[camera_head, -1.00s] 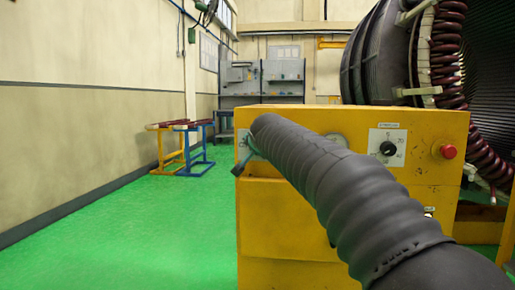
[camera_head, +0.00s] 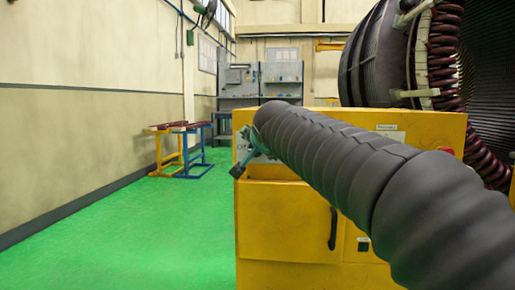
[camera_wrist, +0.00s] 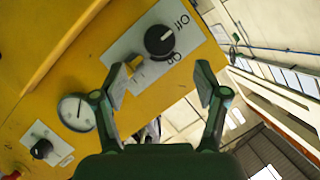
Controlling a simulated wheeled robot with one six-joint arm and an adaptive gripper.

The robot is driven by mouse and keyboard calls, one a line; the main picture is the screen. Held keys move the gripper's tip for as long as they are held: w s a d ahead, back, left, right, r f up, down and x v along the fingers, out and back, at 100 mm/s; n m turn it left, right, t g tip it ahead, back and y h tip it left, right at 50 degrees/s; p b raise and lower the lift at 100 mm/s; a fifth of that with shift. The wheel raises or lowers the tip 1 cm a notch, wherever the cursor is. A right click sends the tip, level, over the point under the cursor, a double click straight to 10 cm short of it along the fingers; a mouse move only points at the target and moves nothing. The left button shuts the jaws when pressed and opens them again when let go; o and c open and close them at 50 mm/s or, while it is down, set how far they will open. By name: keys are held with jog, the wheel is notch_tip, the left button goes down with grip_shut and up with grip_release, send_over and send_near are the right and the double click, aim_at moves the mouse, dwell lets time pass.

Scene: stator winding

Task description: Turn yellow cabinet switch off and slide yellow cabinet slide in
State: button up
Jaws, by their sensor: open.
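The yellow cabinet (camera_head: 420,125) stands ahead, its upper panel mostly covered by my arm. In the wrist view its black round switch knob (camera_wrist: 159,40) sits on a white plate marked Off and On; I cannot tell surely which mark it points to. My gripper (camera_wrist: 162,84) is open and empty, its fingertips just below the knob in the picture and apart from it. In the head view my gripper (camera_head: 248,160) is at the cabinet's upper left corner. The yellow slide (camera_head: 280,215), with a black handle (camera_head: 333,228), appears to stand out from the cabinet front.
A round gauge (camera_wrist: 76,112) and another black knob (camera_wrist: 42,149) are on the panel. A large stator with dark red coils (camera_head: 443,60) stands behind the cabinet. Yellow and blue stands (camera_head: 190,150) are at the back left. The green floor on the left is clear.

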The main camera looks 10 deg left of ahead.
jog(key=shift+v, duration=1.4)
